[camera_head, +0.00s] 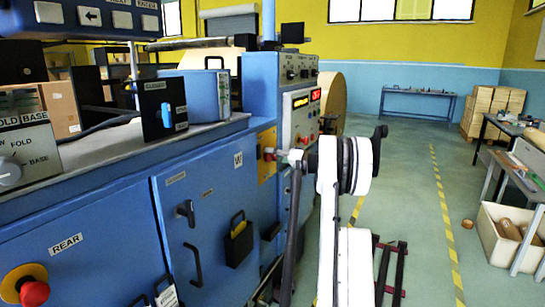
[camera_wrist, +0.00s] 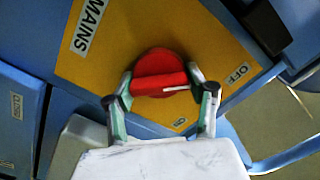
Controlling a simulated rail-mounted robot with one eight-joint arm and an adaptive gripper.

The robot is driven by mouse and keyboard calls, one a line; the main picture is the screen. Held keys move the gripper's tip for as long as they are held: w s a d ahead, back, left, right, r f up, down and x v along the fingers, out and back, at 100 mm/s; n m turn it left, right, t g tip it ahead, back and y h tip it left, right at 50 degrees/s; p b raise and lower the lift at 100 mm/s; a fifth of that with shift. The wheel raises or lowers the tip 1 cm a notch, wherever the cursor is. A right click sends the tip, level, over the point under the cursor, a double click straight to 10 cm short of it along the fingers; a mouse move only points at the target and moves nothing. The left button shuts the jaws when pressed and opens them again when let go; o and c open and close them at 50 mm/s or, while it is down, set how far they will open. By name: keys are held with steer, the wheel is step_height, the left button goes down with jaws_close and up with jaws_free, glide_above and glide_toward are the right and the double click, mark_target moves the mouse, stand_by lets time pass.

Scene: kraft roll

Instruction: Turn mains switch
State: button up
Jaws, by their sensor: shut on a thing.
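The mains switch (camera_wrist: 158,76) is a red round knob with a raised red grip bar and a white line near the bar's right end. It sits on a yellow plate (camera_wrist: 112,62) marked MAINS, OFF and ON. In the wrist view the white line points right, roughly toward the OFF label (camera_wrist: 237,74); the ON label (camera_wrist: 179,122) is below. My gripper (camera_wrist: 160,88) is shut on the bar, one finger at each end. In the head view the yellow plate (camera_head: 267,138) is on the blue machine's side, and my gripper (camera_head: 282,157) reaches it from the right, partly hiding the knob.
The aisle floor (camera_head: 410,190) at right is mostly clear.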

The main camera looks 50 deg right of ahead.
stand_by(0.4)
steer(key=o, duration=1.2)
steer(key=shift+c, duration=0.2)
steer(key=s+d, duration=0.1)
steer(key=s, duration=1.1)
steer(key=shift+d, duration=0.35)
